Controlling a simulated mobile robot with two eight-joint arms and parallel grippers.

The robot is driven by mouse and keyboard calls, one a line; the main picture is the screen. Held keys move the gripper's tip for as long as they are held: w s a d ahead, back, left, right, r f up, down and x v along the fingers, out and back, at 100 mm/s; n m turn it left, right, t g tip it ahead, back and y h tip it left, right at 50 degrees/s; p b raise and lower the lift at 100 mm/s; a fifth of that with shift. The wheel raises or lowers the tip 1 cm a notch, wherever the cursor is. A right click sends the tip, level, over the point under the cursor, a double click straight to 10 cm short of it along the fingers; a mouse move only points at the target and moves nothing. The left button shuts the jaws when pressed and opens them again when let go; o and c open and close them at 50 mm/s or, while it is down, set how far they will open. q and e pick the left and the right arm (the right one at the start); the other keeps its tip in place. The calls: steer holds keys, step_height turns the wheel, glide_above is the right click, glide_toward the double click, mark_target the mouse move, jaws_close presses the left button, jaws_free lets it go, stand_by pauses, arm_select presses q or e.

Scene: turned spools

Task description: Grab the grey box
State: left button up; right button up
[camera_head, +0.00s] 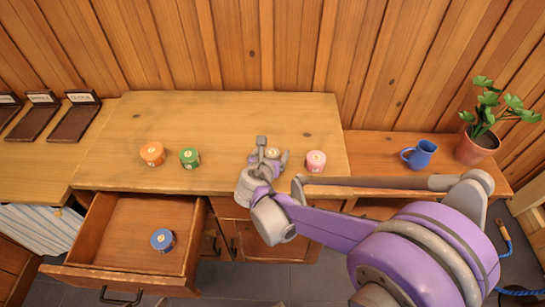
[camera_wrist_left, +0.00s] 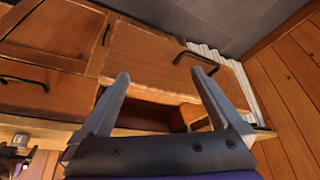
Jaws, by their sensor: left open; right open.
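I see no grey box in either view. My right gripper (camera_head: 271,155) is open over the table top (camera_head: 230,115), with its fingers around or just beside a small tan-topped spool (camera_head: 273,152). The gripper partly hides this spool, and I cannot tell whether they touch. An orange spool (camera_head: 152,153), a green spool (camera_head: 189,158) and a pink spool (camera_head: 316,160) stand on the same table. A blue spool (camera_head: 162,240) is in the open drawer (camera_head: 125,258). My left gripper (camera_wrist_left: 160,76) is open and empty in the left wrist view, above wooden drawer fronts; the head view does not show it.
A blue jug (camera_head: 420,155) and a potted plant (camera_head: 477,148) stand on the lower surface at right. Dark stands (camera_head: 78,115) with labels are at far left. A plank wall (camera_head: 250,45) closes the back. The table's middle back is clear.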

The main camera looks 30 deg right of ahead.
steer(key=shift+x, duration=1.5)
jaws_close()
